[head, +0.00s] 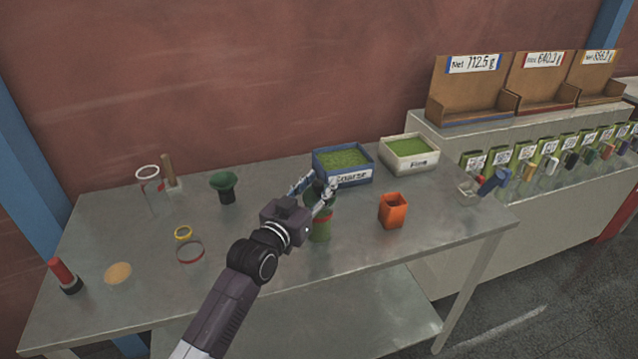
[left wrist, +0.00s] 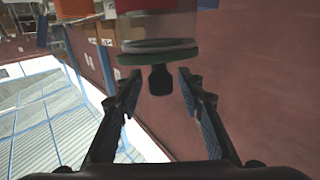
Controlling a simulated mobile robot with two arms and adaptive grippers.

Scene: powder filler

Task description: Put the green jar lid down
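The green jar lid (left wrist: 130,58) is a flat disc with a dark knob (left wrist: 160,80), seen in the left wrist view. It appears to sit on a clear jar with green contents, which stands on the table in the head view (head: 320,230). My left gripper (head: 318,192) is over the jar top and partly hides the lid there. In the left wrist view its fingers (left wrist: 160,85) are apart, one on each side of the knob, with a visible gap on both sides. My right gripper is not in view.
Behind the jar are a blue tray (head: 343,178) marked Coarse and a white tray (head: 411,168). An orange cup (head: 393,211) stands to the right. A green funnel (head: 224,187), yellow ring (head: 183,233) and red ring (head: 190,258) are left. The front right table is clear.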

